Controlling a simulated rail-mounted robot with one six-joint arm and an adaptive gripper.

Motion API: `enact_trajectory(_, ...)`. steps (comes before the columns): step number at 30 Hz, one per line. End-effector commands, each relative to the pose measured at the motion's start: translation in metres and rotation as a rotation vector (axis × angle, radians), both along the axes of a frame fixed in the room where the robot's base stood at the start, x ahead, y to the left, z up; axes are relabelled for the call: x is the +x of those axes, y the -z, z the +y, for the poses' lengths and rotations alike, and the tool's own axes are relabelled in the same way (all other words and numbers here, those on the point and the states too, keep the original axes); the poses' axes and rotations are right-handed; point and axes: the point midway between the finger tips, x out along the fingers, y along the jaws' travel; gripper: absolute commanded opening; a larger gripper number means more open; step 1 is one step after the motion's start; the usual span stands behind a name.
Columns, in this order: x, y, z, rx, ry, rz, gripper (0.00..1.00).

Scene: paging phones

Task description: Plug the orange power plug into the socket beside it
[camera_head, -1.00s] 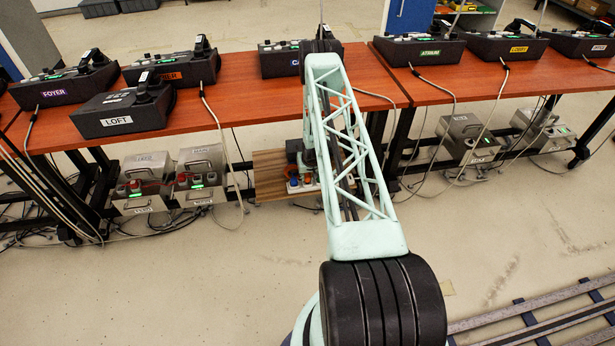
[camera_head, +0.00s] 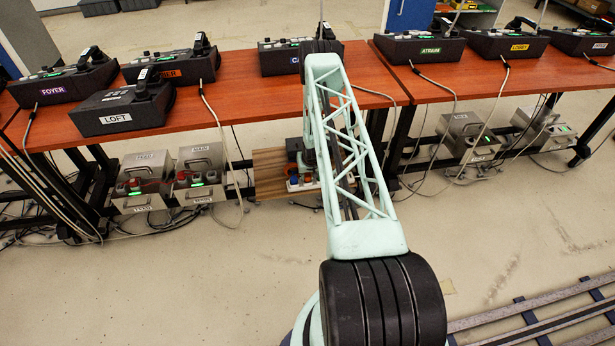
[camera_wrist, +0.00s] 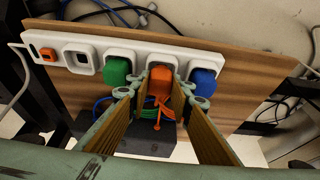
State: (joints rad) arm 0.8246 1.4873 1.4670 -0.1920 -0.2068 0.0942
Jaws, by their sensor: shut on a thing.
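In the wrist view, the orange plug (camera_wrist: 160,80) is at the white socket strip (camera_wrist: 135,45), between a green plug (camera_wrist: 117,71) and a blue plug (camera_wrist: 203,82). My gripper (camera_wrist: 162,90) is shut on the orange plug, with one finger on each side of it. Whether its pins are in a socket is hidden. Its orange cord (camera_wrist: 180,108) lies bunched between my fingers. An empty socket (camera_wrist: 82,60) shows to the left of the green plug. In the head view the strip (camera_head: 303,186) is partly hidden behind my arm.
The strip is fixed on a wooden board (camera_wrist: 250,75), with an orange switch (camera_wrist: 48,55) at its left end. A dark box (camera_wrist: 150,146) lies beyond the fingers. The red-brown table (camera_head: 240,100) with several phones stands above. Grey metal boxes (camera_head: 200,172) stand to the left.

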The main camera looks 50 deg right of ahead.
Motion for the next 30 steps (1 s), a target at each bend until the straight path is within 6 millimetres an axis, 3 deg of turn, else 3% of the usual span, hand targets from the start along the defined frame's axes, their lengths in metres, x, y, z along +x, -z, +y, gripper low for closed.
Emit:
enact_trajectory(24, 0.0001, 0.0072, -0.0001, 0.000, 0.000, 0.000, 0.09)
enact_trajectory(25, 0.0002, 0.0069, -0.0002, 0.000, 0.000, 0.000, 0.23)
enact_trajectory(30, 0.0002, 0.0068, -0.0001, 0.000, 0.000, 0.000, 0.36)
